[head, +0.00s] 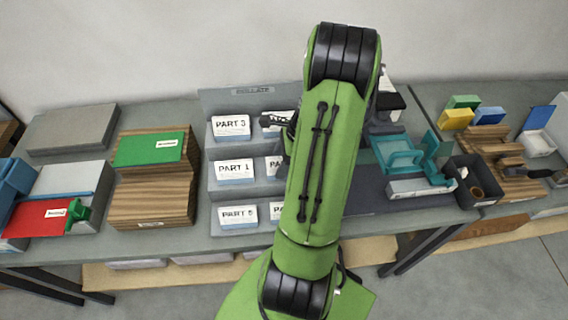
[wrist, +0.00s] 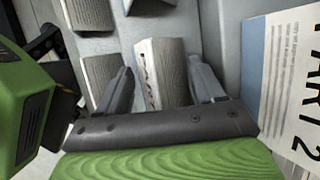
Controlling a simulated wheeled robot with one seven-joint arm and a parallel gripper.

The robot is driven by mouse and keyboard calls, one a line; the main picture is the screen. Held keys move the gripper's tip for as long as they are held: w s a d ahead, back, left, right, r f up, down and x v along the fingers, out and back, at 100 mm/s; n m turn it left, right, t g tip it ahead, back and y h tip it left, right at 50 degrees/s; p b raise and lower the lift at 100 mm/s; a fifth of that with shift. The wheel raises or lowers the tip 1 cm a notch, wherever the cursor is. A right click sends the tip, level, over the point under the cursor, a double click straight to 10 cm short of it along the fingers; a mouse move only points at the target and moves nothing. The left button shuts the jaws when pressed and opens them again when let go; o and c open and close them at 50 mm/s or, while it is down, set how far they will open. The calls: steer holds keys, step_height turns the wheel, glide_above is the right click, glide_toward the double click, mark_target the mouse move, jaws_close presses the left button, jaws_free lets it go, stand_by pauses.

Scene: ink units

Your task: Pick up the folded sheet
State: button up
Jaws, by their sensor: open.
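My gripper (wrist: 160,76) is open in the wrist view, with a grey finger on each side of a pale stack (wrist: 176,70) whose edge is printed "PART". The rest of its label is cut off or too slanted to read. I cannot tell whether the fingers touch it. A white sheet printed "PART 2" (wrist: 297,85) stands close on the right. I cannot make out which piece is the folded sheet. In the head view my arm hides most of the gripper and part of the grey "COLLATE" rack (head: 252,105).
The rack's pockets hold stacks labelled PART 3 (head: 231,126), PART 1 (head: 234,170) and PART 5 (head: 238,216), with others half hidden. Wooden blocks with a green sheet (head: 150,149) stand left. A teal device (head: 398,152) and a dark bin (head: 476,182) stand right.

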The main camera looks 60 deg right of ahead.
steer(key=shift+f, duration=0.15)
stand_by(0.4)
steer(key=c, duration=0.7)
steer(key=shift+c, duration=0.2)
